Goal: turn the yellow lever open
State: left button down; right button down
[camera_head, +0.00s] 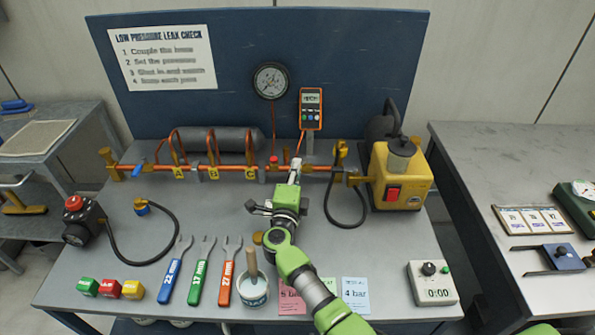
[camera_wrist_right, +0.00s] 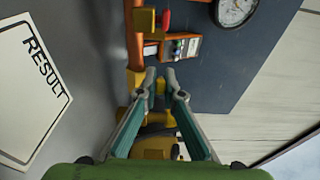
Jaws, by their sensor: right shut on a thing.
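My right gripper (camera_head: 297,166) reaches the orange pipe (camera_head: 227,168) between the red knob (camera_head: 273,160) and the yellow hose fitting (camera_head: 341,152). The yellow lever is mostly hidden by my fingers in the head view. In the right wrist view my fingertips (camera_wrist_right: 161,76) are close together beside a yellow part (camera_wrist_right: 135,80) of the pipe. They appear closed on the lever, though the lever itself is hard to make out there. How far it is turned cannot be told. My left gripper is not in view.
A yellow pump (camera_head: 401,180) with a black hose stands right of my gripper. An orange meter (camera_head: 311,108) and a gauge (camera_head: 271,80) are behind it.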

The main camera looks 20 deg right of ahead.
jog(key=shift+f, duration=0.1)
dwell(0.3)
jog(key=c, duration=2.4)
grip_release()
jog(key=shift+c, duration=0.2)
